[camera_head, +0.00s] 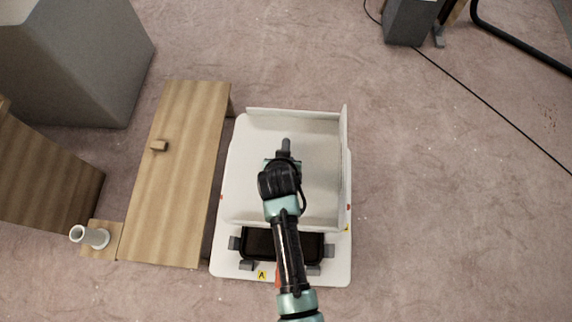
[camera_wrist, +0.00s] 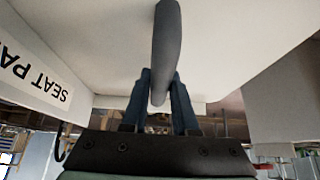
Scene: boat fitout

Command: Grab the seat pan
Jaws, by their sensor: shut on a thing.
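The seat pan (camera_head: 317,160) is a white panel with raised edges at its back and right side, seen from above in the head view. A grey bar-like handle (camera_head: 286,144) sits on it. In the wrist view the seat pan's white surface (camera_wrist: 235,40) fills the top, with a label reading "SEAT PA" (camera_wrist: 35,75) at left, cut off. My gripper (camera_wrist: 163,85) is shut on the grey handle (camera_wrist: 167,35), with a blue finger on either side. In the head view my arm hides the fingers and part of the pan.
A white base plate (camera_head: 338,270) with a black tray (camera_head: 258,242), grey blocks and yellow tags lies below the pan. A wooden bench (camera_head: 180,200) stands close on the left, with a white cylinder (camera_head: 92,236) near it. Carpet at the right is mostly clear, crossed by a cable.

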